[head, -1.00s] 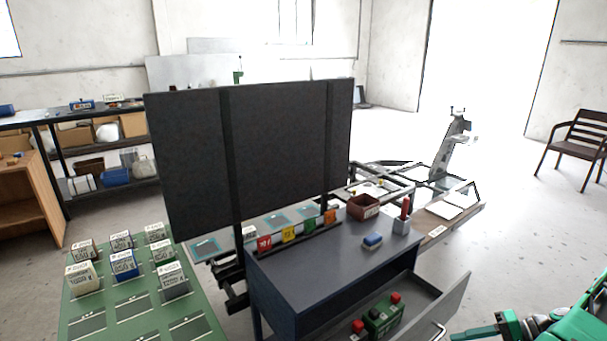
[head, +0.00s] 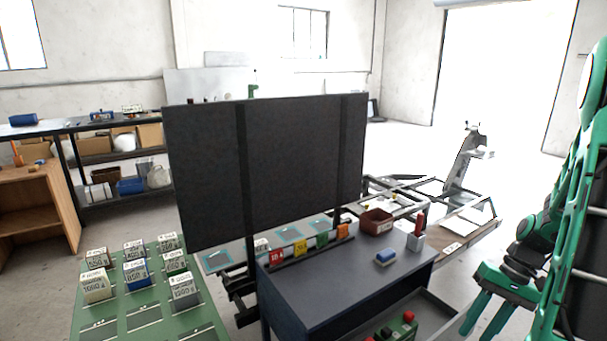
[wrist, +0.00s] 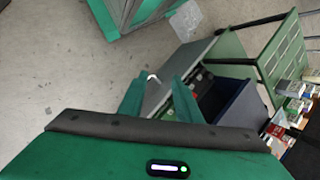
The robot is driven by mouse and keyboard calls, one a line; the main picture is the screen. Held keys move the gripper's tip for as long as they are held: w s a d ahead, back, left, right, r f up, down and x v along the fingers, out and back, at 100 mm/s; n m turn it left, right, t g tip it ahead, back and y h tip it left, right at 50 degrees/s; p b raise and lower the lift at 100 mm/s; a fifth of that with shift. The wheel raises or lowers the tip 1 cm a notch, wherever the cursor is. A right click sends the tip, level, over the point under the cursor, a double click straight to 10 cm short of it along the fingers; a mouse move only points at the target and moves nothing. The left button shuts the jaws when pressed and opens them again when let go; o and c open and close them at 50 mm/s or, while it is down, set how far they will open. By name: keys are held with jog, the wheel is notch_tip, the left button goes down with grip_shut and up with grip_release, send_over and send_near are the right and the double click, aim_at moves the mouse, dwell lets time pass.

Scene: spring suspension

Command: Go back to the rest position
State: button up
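My gripper (head: 477,334) hangs at the lower right of the head view, pointing down beside the open drawer (head: 446,312) of the dark workbench. Its two green fingers are apart with nothing between them. My green arm rises above it along the right edge. In the wrist view the fingers of my gripper (wrist: 158,92) are also apart and empty, with the drawer front and its handle seen beyond them. The gap between gripper and drawer is hard to judge.
The workbench top (head: 330,285) holds a blue-and-white block (head: 386,257), a brown bin (head: 376,222) and a cup with red items (head: 417,240). A black panel (head: 290,165) stands behind it. A green mat (head: 150,318) with several labelled boxes lies left.

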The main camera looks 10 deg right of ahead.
jog(key=s+a+r+h, duration=0.4)
jog(key=s+a+r, duration=0.5)
jog(key=r, duration=0.4)
jog(key=shift+s+a+t+h, duration=0.4)
jog(key=shift+s, duration=0.35)
jog(key=shift+w+f, duration=0.2)
jog(key=shift+w, duration=0.4)
